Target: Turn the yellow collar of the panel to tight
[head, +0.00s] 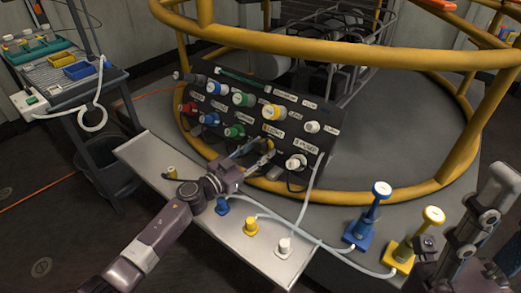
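The dark panel (334,130) stands tilted inside the yellow railing and carries rows of coloured collars and white-labelled fittings. A yellow collar (268,112) with a pale front sits in its upper row, clear of my grippers. My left gripper (266,147) reaches up to the lower middle of the panel. Its two fingers are spread around a small yellow part just below a yellow label; whether they touch it is not clear. The fingers partly hide that part.
A pale shelf (140,155) in front of the panel holds a blue, a yellow and a white plug, with hoses. A cart (70,80) with bins stands at left. The yellow railing (300,42) arches overhead.

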